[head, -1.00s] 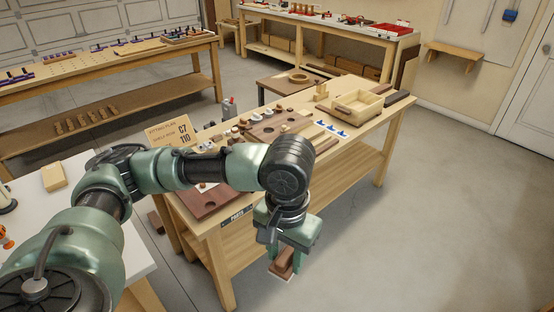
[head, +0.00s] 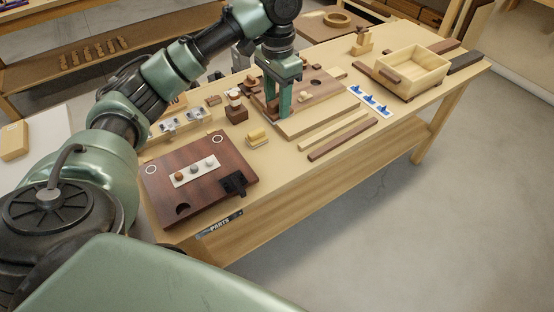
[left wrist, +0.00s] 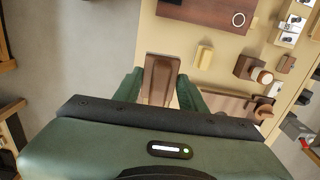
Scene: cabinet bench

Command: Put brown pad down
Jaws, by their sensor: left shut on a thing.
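My left gripper (head: 277,105) reaches down over the middle of the parts bench (head: 290,215), beside the brown board with holes (head: 322,84). In the left wrist view its two green fingers are shut on the brown pad (left wrist: 160,78), a flat oblong brown piece with a paler rim. In the head view I cannot pick out the pad; the fingers and the things around them hide it. I cannot tell whether the pad touches the bench. My right gripper is not in view.
A small yellow block (head: 258,138) and a brown block with a knob (head: 236,112) stand left of the gripper. A dark red plate (head: 220,172) lies at the bench's left end. Strips (head: 342,138), blue pieces (head: 371,101) and a wooden box (head: 414,72) lie to the right.

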